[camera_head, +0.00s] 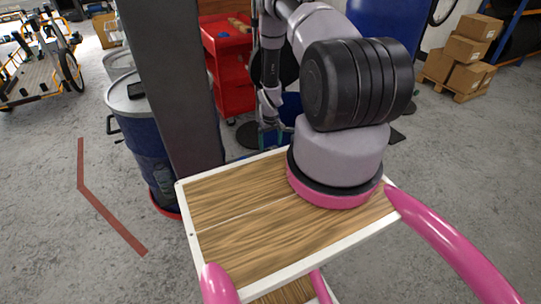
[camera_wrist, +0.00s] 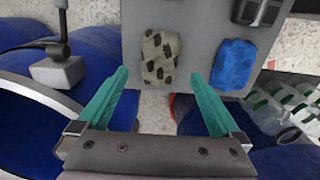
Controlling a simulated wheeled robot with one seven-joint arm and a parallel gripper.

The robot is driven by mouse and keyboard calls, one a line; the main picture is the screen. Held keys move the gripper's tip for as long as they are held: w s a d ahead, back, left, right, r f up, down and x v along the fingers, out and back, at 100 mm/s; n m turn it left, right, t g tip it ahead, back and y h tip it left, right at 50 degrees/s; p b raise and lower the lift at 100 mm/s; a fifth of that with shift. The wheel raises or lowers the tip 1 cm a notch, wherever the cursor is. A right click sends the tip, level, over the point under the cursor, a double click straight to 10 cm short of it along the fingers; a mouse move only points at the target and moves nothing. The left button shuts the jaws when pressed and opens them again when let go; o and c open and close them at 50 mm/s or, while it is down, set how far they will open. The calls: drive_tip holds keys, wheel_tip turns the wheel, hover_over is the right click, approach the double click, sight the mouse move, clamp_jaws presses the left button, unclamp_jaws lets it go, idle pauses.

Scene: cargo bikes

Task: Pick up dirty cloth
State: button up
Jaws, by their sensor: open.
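The dirty cloth (camera_wrist: 160,57), beige-grey with dark blotches, lies on a grey panel-like surface (camera_wrist: 196,30) in the wrist view. My gripper (camera_wrist: 160,76) is open, its two teal fingers spread to either side of the cloth's lower part as seen in the picture. Nothing is held between them. I cannot tell how far the fingertips are from the cloth. In the head view my gripper (camera_head: 270,126) hangs beyond the far edge of my wooden top, partly hidden; the cloth is not visible there.
A clean blue cloth (camera_wrist: 233,66) lies right of the dirty one. Blue drums (camera_wrist: 30,125) stand at the left, and clear bottles (camera_wrist: 292,105) at the right. In the head view, a blue barrel (camera_head: 150,135) and red tool cart (camera_head: 230,70) stand near my arm.

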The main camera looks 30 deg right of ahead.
sight(271, 149)
wheel_tip(271, 149, down, 4)
drive_tip(key=shift+w+f, duration=0.15)
drive_tip(key=shift+f, duration=0.1)
drive_tip(key=shift+c, duration=0.3)
drive_tip(key=c, duration=1.1)
drive_tip(key=shift+r, duration=0.1)
